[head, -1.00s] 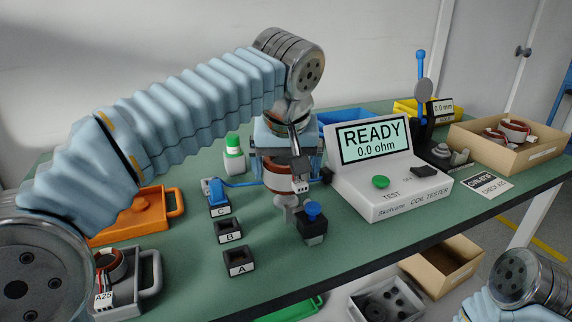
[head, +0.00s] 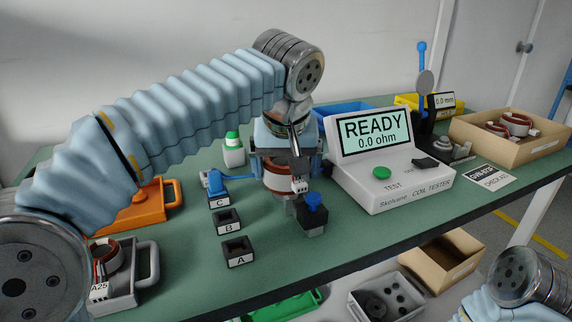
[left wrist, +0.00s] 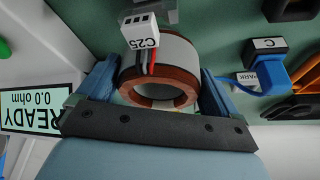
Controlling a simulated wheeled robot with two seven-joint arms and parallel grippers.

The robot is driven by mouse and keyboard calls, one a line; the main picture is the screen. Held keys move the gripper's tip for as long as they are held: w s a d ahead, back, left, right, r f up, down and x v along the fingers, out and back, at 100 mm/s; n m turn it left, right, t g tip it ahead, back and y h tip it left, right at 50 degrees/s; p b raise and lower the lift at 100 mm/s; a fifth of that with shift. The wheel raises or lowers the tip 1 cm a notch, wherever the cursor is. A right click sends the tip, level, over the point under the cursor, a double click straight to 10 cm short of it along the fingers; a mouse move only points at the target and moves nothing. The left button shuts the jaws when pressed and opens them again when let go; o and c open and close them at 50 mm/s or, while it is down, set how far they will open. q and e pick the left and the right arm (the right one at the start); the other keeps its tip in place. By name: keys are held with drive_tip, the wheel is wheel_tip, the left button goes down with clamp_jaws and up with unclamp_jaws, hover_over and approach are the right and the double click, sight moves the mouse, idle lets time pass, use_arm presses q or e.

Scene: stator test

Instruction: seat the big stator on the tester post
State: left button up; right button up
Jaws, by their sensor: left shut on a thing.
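The big stator (head: 277,181), a copper and white ring, is held by my left gripper (head: 285,170), whose jaws are shut on it. The left wrist view shows the ring (left wrist: 178,55) between the two blue fingers of the gripper (left wrist: 158,78), with a white plug marked C25 (left wrist: 140,32) hanging from its wires. In the head view the ring is low over the table, just left of the blue-knobbed black block (head: 313,215). The tester post is hidden, so I cannot tell whether the ring touches it. The coil tester (head: 385,178) reads READY, 0.0 ohm. My right gripper is not in view.
Black sockets A (head: 238,252), B (head: 228,222) and C (head: 219,197) stand left of the ring; a blue plug is at C. A grey tray (head: 148,270) holds a stator marked A25 (head: 107,258). An orange tray (head: 130,215) and a green-capped bottle (head: 233,150) are behind.

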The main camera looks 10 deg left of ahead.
use_arm(q)
drive_tip(key=shift+f+b, duration=0.45)
drive_tip(key=shift+f, duration=0.15)
idle(0.3)
drive_tip(key=shift+f, duration=0.35)
drive_tip(key=shift+f+b, duration=0.15)
drive_tip(key=shift+b, duration=0.2)
drive_tip(key=o, duration=1.5)
drive_tip(key=shift+f, duration=0.1)
drive_tip(key=p+v, duration=0.3)
drive_tip(key=v, duration=1.1)
